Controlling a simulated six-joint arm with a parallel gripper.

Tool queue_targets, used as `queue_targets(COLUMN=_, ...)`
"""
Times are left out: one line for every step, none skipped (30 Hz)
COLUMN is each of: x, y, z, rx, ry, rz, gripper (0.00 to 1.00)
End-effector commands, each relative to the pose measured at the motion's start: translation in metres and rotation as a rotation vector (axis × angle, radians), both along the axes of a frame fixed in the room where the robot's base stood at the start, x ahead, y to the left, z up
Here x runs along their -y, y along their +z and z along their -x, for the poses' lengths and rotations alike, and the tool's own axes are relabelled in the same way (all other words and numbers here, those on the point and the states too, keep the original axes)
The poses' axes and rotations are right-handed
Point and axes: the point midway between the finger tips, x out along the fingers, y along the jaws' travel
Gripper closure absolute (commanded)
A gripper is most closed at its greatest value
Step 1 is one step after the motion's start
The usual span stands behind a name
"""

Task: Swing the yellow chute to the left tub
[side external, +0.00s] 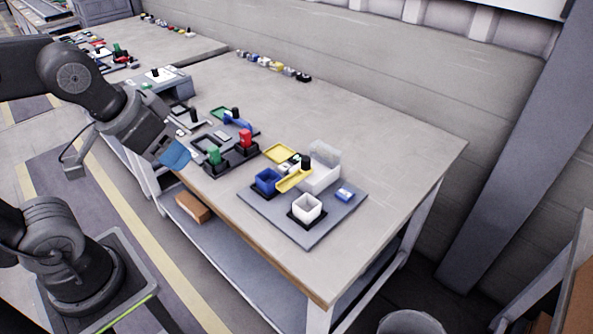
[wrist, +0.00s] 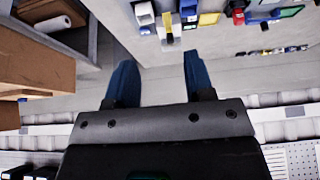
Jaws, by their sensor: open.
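The yellow chute (side external: 292,179) slopes from beside a black knob (side external: 306,162) down to the left. Its lower end is close to the right edge of the blue tub (side external: 267,180), which is on the left. I cannot tell whether it overhangs that tub. The white tub (side external: 306,207) stands in front, to the right of the chute's low end. Both tubs are on a grey board (side external: 330,224). My gripper (side external: 176,156) is well left of them, above the table's front edge. In the wrist view, its blue fingers (wrist: 160,78) are apart with nothing between them.
A clear box (side external: 324,167) stands behind the chute, and a yellow tray (side external: 279,153) lies behind the blue tub. A small blue block (side external: 345,194) lies on the board's right side. Red and green parts on a dark base (side external: 232,158) stand between my gripper and the board.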

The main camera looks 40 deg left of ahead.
Motion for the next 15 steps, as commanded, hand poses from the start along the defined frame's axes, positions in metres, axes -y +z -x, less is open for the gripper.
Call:
queue_targets(x=0.0, y=0.002, z=-0.002, rx=-0.003, ry=-0.004, rz=-0.002, gripper=0.48)
queue_targets(x=0.0, y=0.003, z=-0.005, rx=-0.007, ry=-0.01, rz=-0.005, gripper=0.48)
queue_targets(x=0.0, y=0.006, z=-0.009, rx=-0.016, ry=-0.019, rz=-0.01, gripper=0.48)
queue_targets(x=0.0, y=0.009, z=-0.014, rx=-0.024, ry=-0.03, rz=-0.016, gripper=0.48)
queue_targets(x=0.0, y=0.012, z=-0.02, rx=-0.035, ry=-0.044, rz=-0.022, gripper=0.48)
queue_targets(x=0.0, y=0.016, z=-0.03, rx=-0.051, ry=-0.065, rz=-0.033, gripper=0.48)
queue_targets(x=0.0, y=0.02, z=-0.039, rx=-0.064, ry=-0.083, rz=-0.041, gripper=0.48)
queue_targets(x=0.0, y=0.023, z=-0.048, rx=-0.08, ry=-0.105, rz=-0.052, gripper=0.48)
queue_targets(x=0.0, y=0.027, z=-0.061, rx=-0.101, ry=-0.135, rz=-0.064, gripper=0.48)
queue_targets(x=-0.001, y=0.03, z=-0.072, rx=-0.116, ry=-0.158, rz=-0.073, gripper=0.48)
queue_targets(x=-0.001, y=0.032, z=-0.083, rx=-0.132, ry=-0.18, rz=-0.083, gripper=0.48)
queue_targets(x=-0.001, y=0.034, z=-0.097, rx=-0.152, ry=-0.213, rz=-0.095, gripper=0.48)
queue_targets(x=-0.001, y=0.034, z=-0.108, rx=-0.167, ry=-0.236, rz=-0.102, gripper=0.48)
queue_targets(x=-0.001, y=0.034, z=-0.119, rx=-0.183, ry=-0.259, rz=-0.11, gripper=0.48)
queue_targets(x=-0.001, y=0.034, z=-0.134, rx=-0.203, ry=-0.291, rz=-0.12, gripper=0.48)
